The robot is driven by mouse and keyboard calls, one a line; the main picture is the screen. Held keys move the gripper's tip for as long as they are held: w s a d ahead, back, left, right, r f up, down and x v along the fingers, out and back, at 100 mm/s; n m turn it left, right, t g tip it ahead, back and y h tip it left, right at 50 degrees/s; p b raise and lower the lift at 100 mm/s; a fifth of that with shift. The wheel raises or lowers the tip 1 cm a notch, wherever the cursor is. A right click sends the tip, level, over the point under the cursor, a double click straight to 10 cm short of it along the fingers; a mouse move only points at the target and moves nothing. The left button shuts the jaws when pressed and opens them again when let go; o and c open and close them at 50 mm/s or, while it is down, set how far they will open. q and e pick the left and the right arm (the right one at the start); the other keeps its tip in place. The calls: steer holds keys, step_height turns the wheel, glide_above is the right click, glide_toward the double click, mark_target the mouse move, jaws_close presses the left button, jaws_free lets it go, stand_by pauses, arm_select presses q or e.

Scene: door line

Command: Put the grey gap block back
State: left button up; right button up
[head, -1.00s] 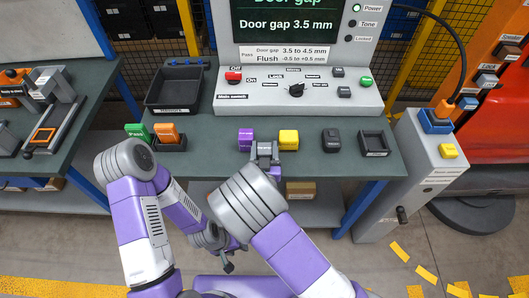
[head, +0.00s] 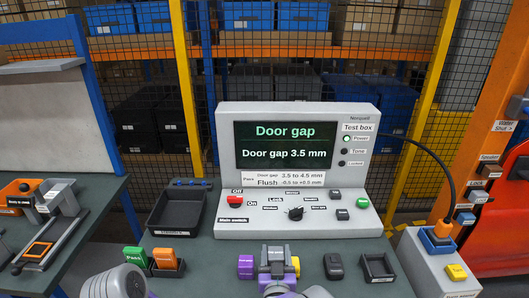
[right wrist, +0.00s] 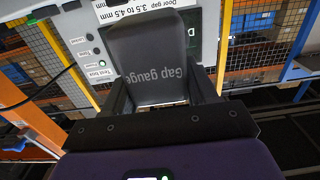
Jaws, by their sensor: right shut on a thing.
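My right gripper (head: 277,258) is shut on the grey gap block. In the right wrist view the dark grey block (right wrist: 155,65), marked "Gap gauge", sits between the two dark fingers. In the head view the gripper is in front of the bench top, between a purple block (head: 246,267) and a yellow block (head: 296,266), and hides part of the yellow one. I cannot tell there whether the held block touches anything. A small open black tray (head: 378,268) on the bench to the right looks empty.
A dark block (head: 333,267) stands between the yellow block and the small tray. The test box (head: 300,215) with its screen stands behind. A larger black tray (head: 178,211) and green (head: 135,258) and orange (head: 164,257) blocks are to the left.

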steer(key=w+d, duration=0.1)
steer(key=d, duration=1.3)
steer(key=shift+w+d, duration=0.2)
steer(key=shift+w, duration=0.2)
steer(key=shift+f, duration=0.1)
